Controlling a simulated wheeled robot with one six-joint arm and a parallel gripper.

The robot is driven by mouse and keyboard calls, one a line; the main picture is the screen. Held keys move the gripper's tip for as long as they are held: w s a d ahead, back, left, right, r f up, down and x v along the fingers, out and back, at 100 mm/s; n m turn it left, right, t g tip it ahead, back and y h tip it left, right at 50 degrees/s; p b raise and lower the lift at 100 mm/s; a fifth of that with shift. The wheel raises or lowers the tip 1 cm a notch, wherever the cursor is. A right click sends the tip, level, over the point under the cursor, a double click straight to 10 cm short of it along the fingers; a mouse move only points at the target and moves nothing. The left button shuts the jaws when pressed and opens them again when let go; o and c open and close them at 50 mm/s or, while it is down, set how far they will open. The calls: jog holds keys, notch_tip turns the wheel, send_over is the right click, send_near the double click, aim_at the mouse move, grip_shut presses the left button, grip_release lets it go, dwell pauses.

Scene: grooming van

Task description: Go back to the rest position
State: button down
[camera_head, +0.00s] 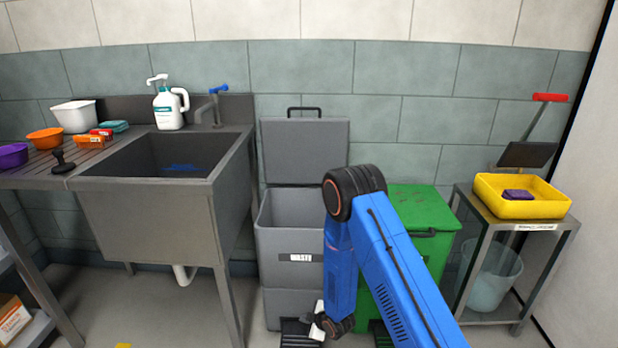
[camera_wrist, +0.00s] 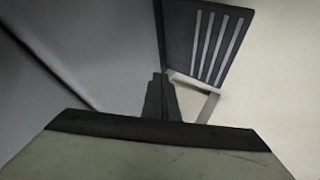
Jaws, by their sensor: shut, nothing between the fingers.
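My blue arm reaches down in front of the grey waste bin and the green bin in the head view. Its wrist end hangs low by the grey bin's foot, close to the dark foot pedal (camera_head: 296,332); the fingertips are not clear there. In the wrist view my gripper (camera_wrist: 160,82) is shut with nothing between its fingers. The ribbed pedal (camera_wrist: 205,42) shows just beyond the fingertips; I cannot tell whether they touch it.
The grey waste bin (camera_head: 283,232) has its lid (camera_head: 305,152) raised. The green bin (camera_head: 425,215) is shut, partly behind my arm. A sink (camera_head: 150,215) stands left. A metal stand (camera_head: 510,238) holding a yellow tray (camera_head: 490,198) is right, above a translucent bucket (camera_head: 490,280).

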jog(key=d+r+m+h, duration=0.15)
jog(key=d+r, duration=0.25)
jog(key=r, duration=0.5)
jog(key=d+r+m+h, duration=0.15)
jog(key=d+r, duration=0.35)
jog(key=r, duration=0.5)
jog(key=d+r+m, duration=0.3)
jog(key=d+r, duration=0.1)
jog(key=r, duration=0.5)
jog(key=s+d+r+m+h, duration=0.1)
jog(key=s+d+r+m, duration=0.1)
jog(key=s+d+r, duration=0.5)
jog(key=s+d+r+m+h, duration=0.15)
jog(key=s+d+r, duration=0.25)
jog(key=r, duration=0.5)
jog(key=s+d+r+m, duration=0.2)
jog(key=s+r, duration=0.1)
jog(key=s, duration=0.6)
jog(key=s+d+r+m+g, duration=0.1)
jog(key=s+d+r+m, duration=0.1)
jog(key=s, duration=0.8)
jog(key=s+d+r+m+g, duration=0.1)
jog(key=s+d+r+m, duration=0.2)
jog(key=s, duration=0.6)
jog(key=shift+v, duration=1.1)
